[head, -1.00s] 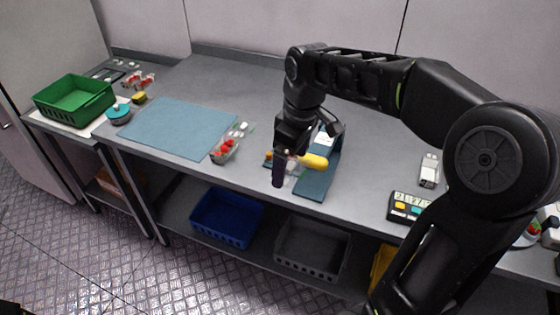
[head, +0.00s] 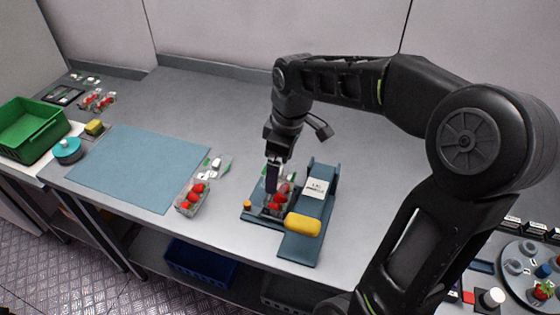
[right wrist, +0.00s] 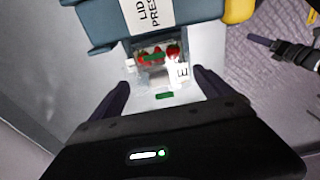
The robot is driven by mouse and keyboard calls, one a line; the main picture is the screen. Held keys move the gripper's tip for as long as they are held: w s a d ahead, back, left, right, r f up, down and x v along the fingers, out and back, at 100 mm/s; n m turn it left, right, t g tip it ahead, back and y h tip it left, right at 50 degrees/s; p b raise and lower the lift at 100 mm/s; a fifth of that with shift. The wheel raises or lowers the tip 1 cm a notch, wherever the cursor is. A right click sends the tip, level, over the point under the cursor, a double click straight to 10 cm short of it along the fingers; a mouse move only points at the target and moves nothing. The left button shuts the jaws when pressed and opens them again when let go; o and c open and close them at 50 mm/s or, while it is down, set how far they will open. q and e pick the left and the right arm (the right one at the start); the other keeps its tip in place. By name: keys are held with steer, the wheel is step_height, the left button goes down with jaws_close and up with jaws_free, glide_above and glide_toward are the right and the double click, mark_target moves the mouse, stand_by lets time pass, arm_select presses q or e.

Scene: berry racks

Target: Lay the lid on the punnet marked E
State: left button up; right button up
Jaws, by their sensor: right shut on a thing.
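A clear punnet of strawberries (head: 281,197) stands in the blue lid press (head: 318,205), beside its yellow handle (head: 303,225). In the right wrist view the punnet (right wrist: 155,55) carries a white label with the letter E (right wrist: 182,71). My right gripper (head: 271,188) points down at the punnet. In the right wrist view its fingers (right wrist: 163,88) are wide apart, shut on a clear lid (right wrist: 165,97) with a small green mark. The lid is hard to make out; I cannot tell whether it touches the punnet. My left gripper is not in view.
Another strawberry punnet (head: 192,200) stands left of the press, with small white items (head: 211,168) behind it. A blue mat (head: 145,165), green crate (head: 30,133) and teal round object (head: 67,150) lie further left. A round tray (head: 525,270) is at the lower right.

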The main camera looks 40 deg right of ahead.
mark_target(282, 177)
steer(key=shift+r, duration=0.1)
steer(key=shift+f+b, duration=2.3)
steer(key=shift+f, duration=0.75)
steer(key=shift+f, duration=0.3)
steer(key=o, duration=1)
steer(key=shift+r, duration=0.1)
